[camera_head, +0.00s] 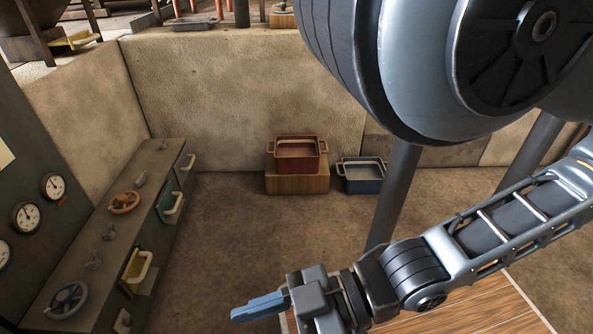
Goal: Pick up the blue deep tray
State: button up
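The blue deep tray (362,185) stands on the floor near the back wall, right of a wooden block. It is dark blue with a pale rim and a handle at each side. My gripper (233,316) is at the bottom of the view, pointing left, well in front of the tray and apart from it. Its fingers appear close together from this side, so I cannot tell whether they are open or shut. Nothing shows held in it.
A red deep tray (297,165) sits on the wooden block (297,184). A dark post (398,190) rises just right of the blue tray. A control bench (100,240) with handles runs along the left. A wooden surface (470,312) lies below my arm. The middle floor is clear.

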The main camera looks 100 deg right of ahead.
aim_at(360, 175)
jog(key=z, duration=3.35)
jog(key=l+u, duration=0.15)
jog(key=u, duration=0.2)
jog(key=i+l+u, duration=0.1)
jog(key=u, duration=0.25)
jog(key=i+l+u, duration=0.1)
jog(key=l+u, duration=0.2)
jog(key=l, duration=0.85)
jog(key=l+u, duration=0.25)
jog(key=l, duration=0.9)
jog(key=k+l, duration=0.1)
jog(key=l, duration=0.45)
